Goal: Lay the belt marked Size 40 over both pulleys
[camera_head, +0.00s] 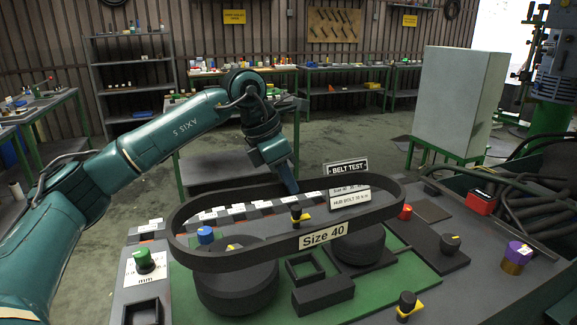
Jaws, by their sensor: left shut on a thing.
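The black belt (323,237) marked "Size 40" is a wide open loop. It stands on edge above the green board, level with or just over the tops of two dark round pulleys, the left one (237,291) and the right one (358,250). Its loop reaches past both pulleys on the left and right. I cannot tell whether it touches them. My left gripper (291,186) points down at the belt's far side, shut on it. My right gripper is not in view.
A "BELT TEST" sign (346,167) stands behind the belt. Knobs surround the board: green (144,260), black on yellow (407,304) and purple (517,255). A dark block (323,294) sits in front. A red box (481,201) and thick cables (535,205) are at right.

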